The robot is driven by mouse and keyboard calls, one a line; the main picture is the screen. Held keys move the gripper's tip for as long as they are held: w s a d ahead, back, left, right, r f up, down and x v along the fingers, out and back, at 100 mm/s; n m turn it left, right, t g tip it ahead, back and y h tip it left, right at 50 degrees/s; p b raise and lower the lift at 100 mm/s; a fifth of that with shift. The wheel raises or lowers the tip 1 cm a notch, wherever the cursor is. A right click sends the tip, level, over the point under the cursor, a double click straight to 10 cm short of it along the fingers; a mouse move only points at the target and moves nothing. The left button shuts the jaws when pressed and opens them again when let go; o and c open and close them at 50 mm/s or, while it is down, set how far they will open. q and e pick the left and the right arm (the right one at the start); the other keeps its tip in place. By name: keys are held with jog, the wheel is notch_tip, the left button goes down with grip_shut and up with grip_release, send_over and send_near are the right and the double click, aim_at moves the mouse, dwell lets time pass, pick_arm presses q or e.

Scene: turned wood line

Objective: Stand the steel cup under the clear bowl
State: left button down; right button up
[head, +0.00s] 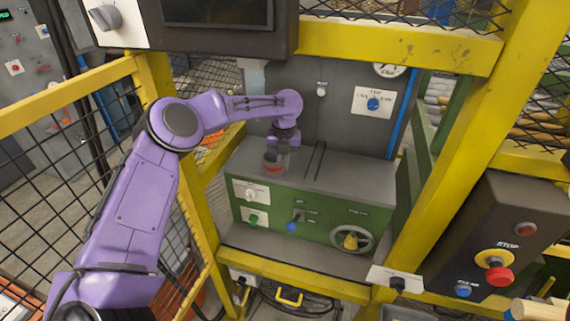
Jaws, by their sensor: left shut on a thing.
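My left gripper (280,150) reaches in from the left and points down at the left part of the grey cabinet top (345,180). It is shut on a small round thing (273,164), greyish above with a red band low down. The thing is at or just above the cabinet top; I cannot tell if it touches. It is too small and partly covered to say for certain that it is the steel cup. I cannot make out a separate clear bowl with certainty. My right gripper is not in view.
The green cabinet front (300,210) carries knobs and a handwheel (351,239). Yellow frame posts (450,160) and mesh guards (65,150) close in the opening. A dark control box with a red stop button (498,275) is at right. The cabinet top's right part is clear.

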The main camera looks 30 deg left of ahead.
pick_arm(q)
jog(key=shift+f, duration=0.95)
jog(key=shift+w+a+f, duration=0.1)
jog(key=shift+w+f, duration=0.05)
jog(key=shift+w, duration=0.15)
jog(key=shift+s, duration=0.1)
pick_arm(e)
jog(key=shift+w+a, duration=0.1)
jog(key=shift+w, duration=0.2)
pick_arm(q)
jog(key=shift+s, duration=0.1)
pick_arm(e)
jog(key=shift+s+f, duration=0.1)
pick_arm(q)
jog(key=c, duration=1.3)
grip_release()
jog(key=shift+o, duration=0.2)
